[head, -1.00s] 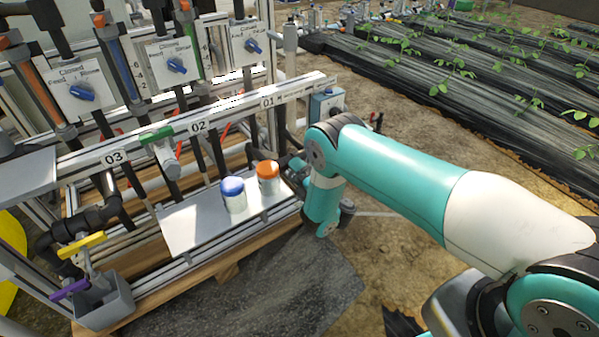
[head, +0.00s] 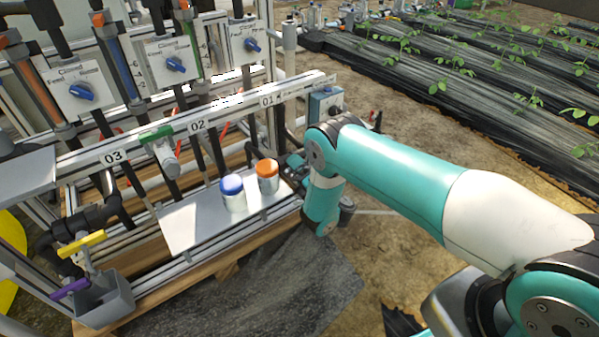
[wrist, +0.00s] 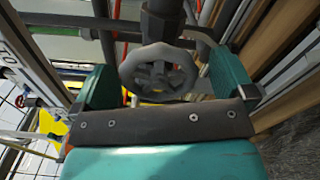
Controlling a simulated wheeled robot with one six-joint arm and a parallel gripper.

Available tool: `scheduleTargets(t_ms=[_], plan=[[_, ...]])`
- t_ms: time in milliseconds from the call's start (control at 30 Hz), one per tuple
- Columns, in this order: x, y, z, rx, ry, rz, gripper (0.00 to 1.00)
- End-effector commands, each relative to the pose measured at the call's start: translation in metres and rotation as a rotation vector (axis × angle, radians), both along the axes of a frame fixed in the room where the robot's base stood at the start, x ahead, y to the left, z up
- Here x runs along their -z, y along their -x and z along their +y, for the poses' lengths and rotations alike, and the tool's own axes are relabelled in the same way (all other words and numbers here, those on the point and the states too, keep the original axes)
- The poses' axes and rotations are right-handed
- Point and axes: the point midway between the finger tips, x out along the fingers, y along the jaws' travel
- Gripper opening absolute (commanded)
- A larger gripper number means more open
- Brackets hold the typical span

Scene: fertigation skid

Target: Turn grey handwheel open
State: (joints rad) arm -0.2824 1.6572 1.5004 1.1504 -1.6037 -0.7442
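The grey handwheel (wrist: 140,70) shows in the wrist view as a spoked round wheel below a dark vertical valve stem. It lies between the two teal fingers of my gripper (wrist: 162,80). The fingers are apart, one on each side of the wheel, with narrow gaps seeming to remain at the rim; I cannot tell whether either touches it. In the head view my wrist is low beside the right end of the skid, and it hides the handwheel and the fingers.
A metal shelf (head: 190,226) holds a blue-lidded jar (head: 233,194) and an orange-lidded jar (head: 268,177), left of my wrist. Pipes and a labelled rail (head: 225,118) crowd the skid. A grey bin (head: 105,303) stands at the lower left. Open ground lies to the right.

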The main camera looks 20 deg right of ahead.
Motion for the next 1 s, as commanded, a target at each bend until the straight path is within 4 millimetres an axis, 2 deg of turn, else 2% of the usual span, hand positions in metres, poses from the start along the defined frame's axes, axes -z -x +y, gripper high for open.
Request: scheduleTargets(t_ms=[267, 567, 867, 1000], plan=[[-0.005, 0.003, -0.001, -0.001, -0.001, 0.0, 1.0], [-0.009, 0.019, -0.006, -0.002, 0.0, 0.002, 1.0], [-0.009, 0.046, -0.015, 0.0, -0.001, 0.001, 1.0], [-0.009, 0.065, -0.021, 0.001, -0.001, 0.003, 1.0]])
